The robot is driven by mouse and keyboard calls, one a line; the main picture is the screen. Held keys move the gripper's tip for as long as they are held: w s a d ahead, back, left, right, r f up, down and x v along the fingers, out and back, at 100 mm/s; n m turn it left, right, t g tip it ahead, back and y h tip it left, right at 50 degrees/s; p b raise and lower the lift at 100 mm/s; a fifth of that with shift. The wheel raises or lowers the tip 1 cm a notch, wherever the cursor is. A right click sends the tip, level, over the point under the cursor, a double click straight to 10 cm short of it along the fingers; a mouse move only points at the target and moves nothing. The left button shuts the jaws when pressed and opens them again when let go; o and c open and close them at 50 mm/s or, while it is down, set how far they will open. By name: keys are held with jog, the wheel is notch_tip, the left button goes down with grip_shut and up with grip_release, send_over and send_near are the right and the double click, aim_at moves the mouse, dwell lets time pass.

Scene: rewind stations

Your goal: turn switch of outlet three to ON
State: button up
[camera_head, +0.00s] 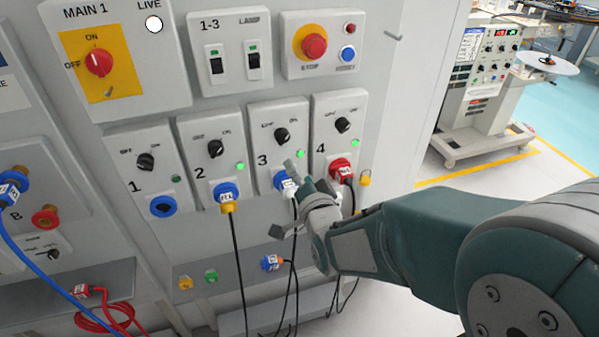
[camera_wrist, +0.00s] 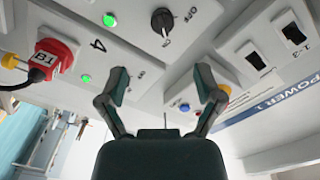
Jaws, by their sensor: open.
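Outlet three's panel (camera_head: 263,117) is in the middle of the row in the head view. It has a black rotary switch (camera_head: 282,134) with OFF and ON labels, a lit green lamp (camera_head: 301,154) and a blue plug (camera_head: 281,180). My gripper (camera_head: 297,170) is in front of the panel's lower right, below the switch, and partly covers the plug area. In the wrist view my gripper (camera_wrist: 162,76) is open and empty. A black switch (camera_wrist: 163,22), apparently outlet three's, lies beyond the fingertips, apart from them.
Outlet four (camera_head: 342,125) with a red plug (camera_head: 341,169) is close on the right, and outlet two (camera_head: 215,148) on the left. Above are the 1-3 lamp switches (camera_head: 216,66) and a red stop button (camera_head: 314,46). Black cables hang below the outlets.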

aim_at(284, 141)
jog(key=w+a+n, duration=0.1)
jog(key=w+n, duration=0.3)
jog(key=w+a+n, duration=0.1)
jog(key=w+n, duration=0.2)
jog(key=n, duration=0.1)
jog(key=w+a+n, duration=0.1)
jog(key=w+n, duration=0.2)
jog(key=w, duration=0.1)
jog(key=shift+w+a+r+n, duration=0.15)
jog(key=shift+w+a+n, duration=0.05)
jog(key=shift+w+n, duration=0.2)
dwell(0.3)
jog(key=shift+s, duration=0.1)
jog(key=c, duration=1.2)
